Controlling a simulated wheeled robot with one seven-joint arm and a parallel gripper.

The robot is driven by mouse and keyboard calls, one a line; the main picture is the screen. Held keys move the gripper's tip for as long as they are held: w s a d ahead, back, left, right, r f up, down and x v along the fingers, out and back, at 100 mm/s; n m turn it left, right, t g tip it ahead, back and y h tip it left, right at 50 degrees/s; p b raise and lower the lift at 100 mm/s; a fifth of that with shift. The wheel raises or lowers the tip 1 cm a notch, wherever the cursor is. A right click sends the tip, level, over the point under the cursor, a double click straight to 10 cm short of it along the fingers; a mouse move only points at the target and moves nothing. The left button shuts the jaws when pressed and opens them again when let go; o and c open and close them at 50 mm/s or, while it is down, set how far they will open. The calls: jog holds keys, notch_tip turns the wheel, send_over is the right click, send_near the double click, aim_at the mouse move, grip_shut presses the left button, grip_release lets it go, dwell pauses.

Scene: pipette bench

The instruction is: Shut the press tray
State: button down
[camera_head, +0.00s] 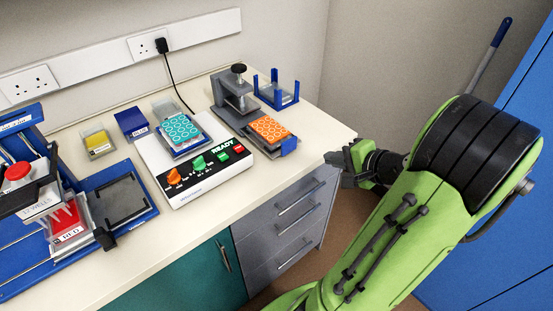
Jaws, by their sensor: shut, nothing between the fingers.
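The grey press (221,92) with a black knob stands at the back right of the bench. Its tray (262,146) sticks out toward the bench front, clear of the press head. An orange well plate (270,129) lies on the tray. A blue block (289,146), seemingly the tray's handle, is at its front end. My gripper (331,160) is shut and empty, just off the bench's front edge, to the right of the blue block and apart from it.
A white control box (180,190) reading READY, with a teal plate (181,129) on top, stands left of the tray. A blue rack (276,99) stands behind the tray. A red-knobbed blue machine (18,172) is at the far left. Bare bench (325,131) lies right of the tray.

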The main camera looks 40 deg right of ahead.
aim_at(265, 125)
jog(key=x, duration=0.4)
jog(key=r+b+x, duration=0.1)
jog(key=x, duration=0.3)
jog(key=w+b+x, duration=0.1)
jog(key=x, duration=0.4)
jog(key=shift+s+d+r, duration=0.1)
jog(key=shift+d+r, duration=0.1)
jog(key=shift+r, duration=0.05)
jog(key=shift+w, duration=0.35)
jog(key=w+p, duration=0.3)
jog(key=w, duration=1.1)
jog(key=shift+w+a+p, duration=0.15)
jog(key=shift+w+p, duration=0.1)
jog(key=shift+p, duration=0.1)
jog(key=shift+w, duration=0.2)
jog(key=shift+r, duration=0.1)
jog(key=shift+a+r, duration=0.1)
